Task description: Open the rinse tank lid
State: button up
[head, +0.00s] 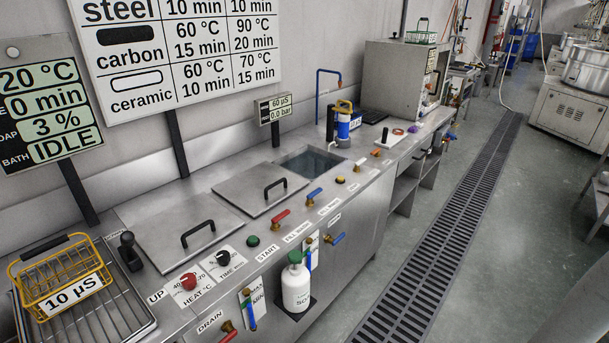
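Two flat steel lids with black bar handles lie on the long steel bench. The left lid (155,232) is the larger in the picture, and its handle (198,231) stands at its right part. The second lid (245,187), with its own handle (275,187), lies flat just beyond it. Right of the second lid is an uncovered square tank opening (312,162) with dark water in it. I cannot read a label that tells which lid belongs to the rinse tank. My gripper is not in view.
Along the bench front are a red knob (188,281), a black knob (223,257), a green button (253,240) and coloured valve levers. A white bottle (296,287) hangs at the front. A yellow wire basket (58,275) sits at left. Floor beside the drain grating (440,235) is clear.

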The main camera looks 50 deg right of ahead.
aim_at(256, 189)
jog(key=z, duration=0.75)
jog(key=i+j, duration=0.35)
jog(key=j, duration=0.15)
jog(key=i+j+u, duration=0.1)
jog(key=i+j, duration=0.3)
jog(key=j, duration=0.15)
jog(key=i+l+u, duration=0.15)
jog(key=k+j+z, duration=0.15)
